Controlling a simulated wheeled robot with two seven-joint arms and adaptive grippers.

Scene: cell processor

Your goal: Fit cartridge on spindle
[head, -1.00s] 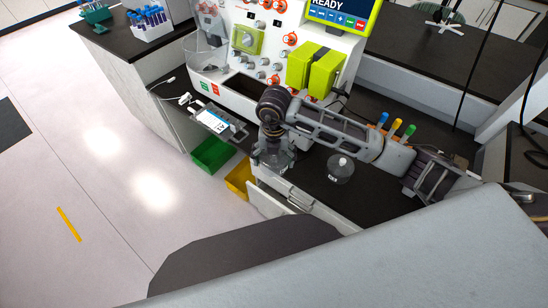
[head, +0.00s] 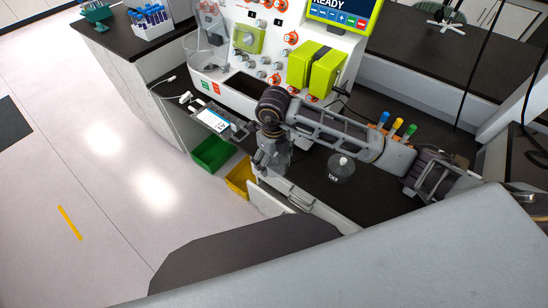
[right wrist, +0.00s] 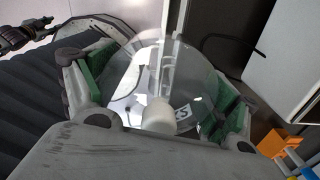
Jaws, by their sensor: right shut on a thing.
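My right gripper (head: 270,158) points down over the front edge of the dark counter. In the right wrist view its green-padded fingers (right wrist: 160,92) are shut on a clear, rounded cartridge (right wrist: 135,90) with a white stub in its middle. In the head view the gripper mostly hides this cartridge. A similar clear round vessel with a dark label (head: 341,170) stands on the counter to the right, apart from the gripper. I cannot make out the spindle for certain. A dark jointed part of mine, perhaps the left gripper (right wrist: 30,35), shows at the upper left of the wrist view.
The white processor (head: 235,95) stands behind, with a dark opening (head: 254,86) and yellow-green blocks (head: 315,68). A small tablet (head: 212,119) juts out at left. Green (head: 211,153) and yellow (head: 239,176) bins sit below. Coloured-cap tubes (head: 397,126) stand at right.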

